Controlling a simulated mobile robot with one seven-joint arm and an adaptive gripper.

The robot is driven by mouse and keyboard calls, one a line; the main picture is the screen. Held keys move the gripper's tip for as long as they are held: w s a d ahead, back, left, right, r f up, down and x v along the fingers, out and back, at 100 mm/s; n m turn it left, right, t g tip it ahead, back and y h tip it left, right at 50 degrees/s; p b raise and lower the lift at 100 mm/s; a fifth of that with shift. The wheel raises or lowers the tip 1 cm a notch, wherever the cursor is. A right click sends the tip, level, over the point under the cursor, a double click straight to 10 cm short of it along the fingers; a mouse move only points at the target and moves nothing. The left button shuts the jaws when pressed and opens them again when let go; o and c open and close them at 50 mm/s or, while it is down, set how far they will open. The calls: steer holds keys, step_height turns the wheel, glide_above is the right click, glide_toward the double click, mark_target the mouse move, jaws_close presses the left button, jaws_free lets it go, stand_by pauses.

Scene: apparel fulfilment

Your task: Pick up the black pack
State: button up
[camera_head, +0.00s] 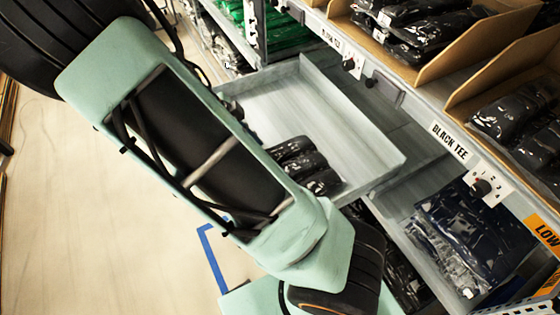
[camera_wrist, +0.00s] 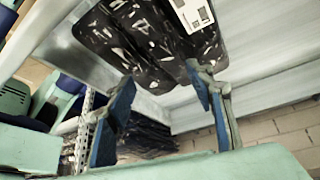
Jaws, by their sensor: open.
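In the wrist view a black pack (camera_wrist: 140,45) in shiny clear wrap, with a white label (camera_wrist: 193,12), lies in a pale grey tray (camera_wrist: 75,55). My gripper (camera_wrist: 160,75) is open, its two blue-padded fingers apart. The fingertips are at the pack's near edge, one toward each side; I cannot tell if they touch it. Nothing is held between them. In the head view several black packs (camera_head: 305,165) lie in the near end of the pulled-out tray (camera_head: 345,110). My gripper does not show there, and my arm covers part of the tray.
More dark packs (camera_wrist: 145,138) show beyond the fingers in the wrist view. In the head view, a shelf edge labelled BLACK TEE (camera_head: 449,141) runs along the right, with cardboard bins (camera_head: 465,45) above and dark packs (camera_head: 465,235) below. The floor (camera_head: 70,200) at left is clear.

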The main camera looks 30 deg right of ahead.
steer(key=shift+m+h, duration=0.4)
steer(key=shift+m, duration=0.1)
steer(key=b+x, duration=0.1)
steer(key=x, duration=0.6)
steer(key=shift+w+d, duration=0.15)
steer(key=shift+d, duration=0.1)
steer(key=b+x, duration=0.2)
steer(key=x, duration=0.3)
steer(key=shift+d+f, duration=0.15)
steer(key=shift+f, duration=0.15)
steer(key=c, duration=1.2)
